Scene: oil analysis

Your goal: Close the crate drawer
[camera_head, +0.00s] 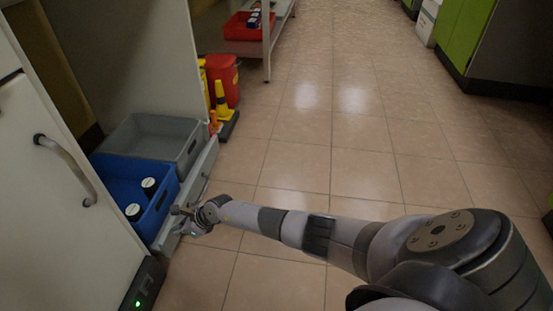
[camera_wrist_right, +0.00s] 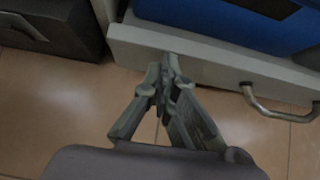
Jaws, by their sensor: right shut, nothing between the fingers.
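The crate drawer (camera_head: 207,168) is pulled out at floor level at the left of the head view. A blue crate (camera_head: 170,200) with two white-capped dark bottles and a grey crate (camera_head: 188,152) sit in it. In the right wrist view its pale front (camera_wrist_right: 205,65) runs across the top, with a metal handle (camera_wrist_right: 272,114) at the right. My right gripper (camera_head: 179,211) is shut and empty at the near end of the drawer front, left of the handle in the wrist view (camera_wrist_right: 167,68). I cannot tell whether its tips touch the front. My left gripper is not in view.
A white cabinet door (camera_head: 50,200) with a curved handle stands at the near left. A red bin (camera_head: 222,78) and a yellow sign (camera_head: 221,100) stand beyond the drawer. The tiled floor (camera_head: 330,150) to the right is clear.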

